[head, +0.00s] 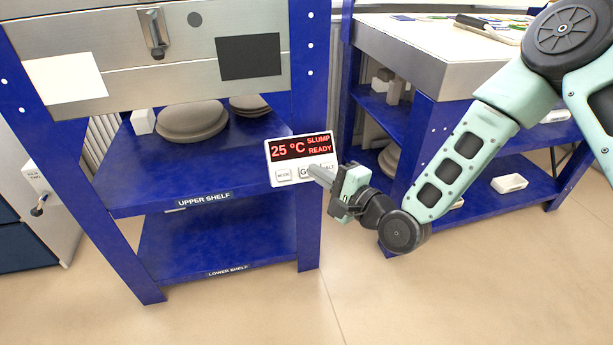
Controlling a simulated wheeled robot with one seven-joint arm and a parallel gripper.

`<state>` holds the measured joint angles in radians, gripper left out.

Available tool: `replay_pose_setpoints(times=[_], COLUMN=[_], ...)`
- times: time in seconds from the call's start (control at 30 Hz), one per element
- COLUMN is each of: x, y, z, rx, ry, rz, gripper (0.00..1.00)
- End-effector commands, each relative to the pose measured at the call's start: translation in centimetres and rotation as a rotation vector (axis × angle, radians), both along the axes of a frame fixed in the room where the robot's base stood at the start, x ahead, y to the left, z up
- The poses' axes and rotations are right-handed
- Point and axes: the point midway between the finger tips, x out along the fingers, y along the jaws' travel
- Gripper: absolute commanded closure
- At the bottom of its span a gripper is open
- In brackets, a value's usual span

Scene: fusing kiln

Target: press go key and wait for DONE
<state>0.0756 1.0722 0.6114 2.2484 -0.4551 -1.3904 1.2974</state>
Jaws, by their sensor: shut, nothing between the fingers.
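The kiln's control panel (273,161) is a white box on the right blue leg of the kiln stand. Its display (287,150) shows "25 °C", "SLUMP" and "READY" in red. Below the display are a MODE key (283,175), a GO key (303,173) and a key at the right, partly hidden. My gripper (312,170) is shut and empty, its fingertips at the GO key's right side in the picture, covering part of its label. I cannot tell whether the fingertips touch the key.
The steel kiln body (120,55) with a latch (154,32) is above the panel. A workbench (400,45) with blue legs stands right, behind my arm. The floor in front is clear.

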Motion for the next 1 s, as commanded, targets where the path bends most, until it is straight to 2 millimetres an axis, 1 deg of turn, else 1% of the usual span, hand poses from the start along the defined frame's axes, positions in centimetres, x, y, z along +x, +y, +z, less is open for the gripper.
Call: replay_pose_setpoints(times=[0.03,0.1,0.23,0.4,1.0], x=[0.6,1.3,2.4,3.2,3.4], y=[0.2,0.4,0.7,0.9,1.0], z=[-0.9,-1.4,-2.2,-2.7,-2.8], rx=[0.0,-0.001,0.0,-0.001,-0.001], ry=[-0.003,-0.002,-0.001,-0.001,0.001], rz=[-0.001,0.0,0.0,0.0,0.0], gripper=[1.0,1.0,1.0,1.0,1.0])
